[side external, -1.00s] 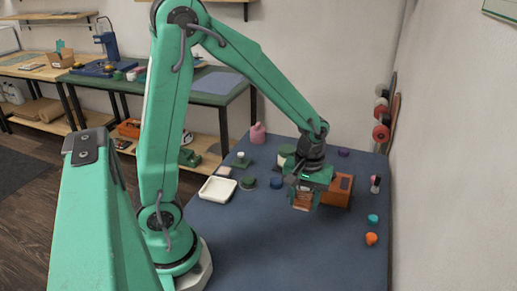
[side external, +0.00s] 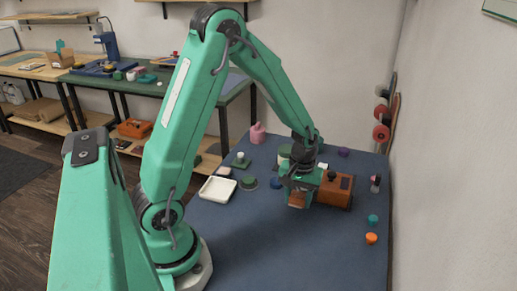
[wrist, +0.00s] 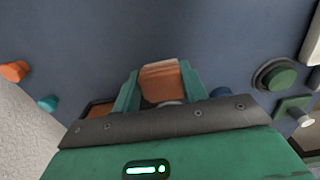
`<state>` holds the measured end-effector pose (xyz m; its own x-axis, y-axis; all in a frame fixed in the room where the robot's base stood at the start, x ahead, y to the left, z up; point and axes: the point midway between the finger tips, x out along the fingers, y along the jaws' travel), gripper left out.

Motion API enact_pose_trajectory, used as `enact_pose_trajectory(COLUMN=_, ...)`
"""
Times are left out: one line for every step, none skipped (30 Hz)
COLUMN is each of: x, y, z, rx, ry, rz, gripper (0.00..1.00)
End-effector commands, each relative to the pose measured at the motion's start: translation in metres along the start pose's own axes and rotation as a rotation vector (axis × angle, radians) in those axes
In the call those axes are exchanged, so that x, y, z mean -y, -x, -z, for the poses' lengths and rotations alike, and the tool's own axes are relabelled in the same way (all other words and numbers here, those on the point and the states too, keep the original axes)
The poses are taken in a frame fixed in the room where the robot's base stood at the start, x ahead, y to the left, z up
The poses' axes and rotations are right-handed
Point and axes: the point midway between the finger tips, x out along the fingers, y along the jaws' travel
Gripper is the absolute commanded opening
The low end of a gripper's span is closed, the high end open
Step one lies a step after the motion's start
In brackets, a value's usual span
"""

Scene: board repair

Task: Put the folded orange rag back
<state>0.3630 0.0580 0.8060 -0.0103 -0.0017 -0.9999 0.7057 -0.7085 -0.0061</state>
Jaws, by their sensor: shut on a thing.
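The folded orange rag (side external: 296,201) is held in my gripper (side external: 299,194), above the blue mat in the side view. In the wrist view the rag (wrist: 160,80) sits between the two green fingers of my gripper (wrist: 160,88), which are shut on it. Its brownish-orange folded end sticks out past the fingertips. The side view does not show clearly how far its lower edge is from the mat.
A brown wooden box (side external: 337,191) stands just right of my gripper. A white tray (side external: 217,189) and a dark round piece (side external: 249,183) lie to the left. Teal (side external: 373,219) and orange (side external: 371,238) caps lie at right. The mat's front is clear.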

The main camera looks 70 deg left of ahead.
Motion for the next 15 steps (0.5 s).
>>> enact_pose_trajectory(x=0.000, y=-0.006, z=0.000, rx=0.002, ry=0.000, rz=0.001, gripper=0.18)
enact_pose_trajectory(x=0.000, y=-0.010, z=0.000, rx=0.002, ry=0.000, rz=0.002, gripper=0.18)
enact_pose_trajectory(x=0.000, y=-0.013, z=0.000, rx=0.002, ry=0.000, rz=0.002, gripper=0.18)
enact_pose_trajectory(x=0.000, y=-0.016, z=0.000, rx=0.001, ry=0.000, rz=0.001, gripper=0.18)
enact_pose_trajectory(x=0.000, y=-0.018, z=0.000, rx=0.001, ry=0.000, rz=0.001, gripper=0.18)
enact_pose_trajectory(x=0.000, y=-0.020, z=0.000, rx=0.001, ry=0.000, rz=0.001, gripper=0.18)
enact_pose_trajectory(x=0.000, y=-0.021, z=0.000, rx=0.001, ry=0.000, rz=0.001, gripper=0.18)
enact_pose_trajectory(x=0.000, y=-0.022, z=0.000, rx=0.001, ry=0.000, rz=0.000, gripper=0.18)
enact_pose_trajectory(x=0.000, y=-0.022, z=0.000, rx=0.000, ry=0.000, rz=0.000, gripper=0.18)
enact_pose_trajectory(x=0.000, y=-0.022, z=0.000, rx=0.000, ry=0.000, rz=0.000, gripper=0.18)
enact_pose_trajectory(x=0.000, y=-0.022, z=0.000, rx=-0.001, ry=0.000, rz=0.000, gripper=0.18)
enact_pose_trajectory(x=0.000, y=-0.022, z=0.000, rx=-0.001, ry=0.000, rz=0.000, gripper=0.18)
enact_pose_trajectory(x=0.000, y=-0.022, z=0.000, rx=-0.001, ry=0.000, rz=0.000, gripper=0.18)
enact_pose_trajectory(x=0.000, y=-0.022, z=0.000, rx=-0.001, ry=0.000, rz=0.000, gripper=0.18)
enact_pose_trajectory(x=0.000, y=-0.022, z=0.000, rx=-0.001, ry=0.000, rz=0.000, gripper=0.18)
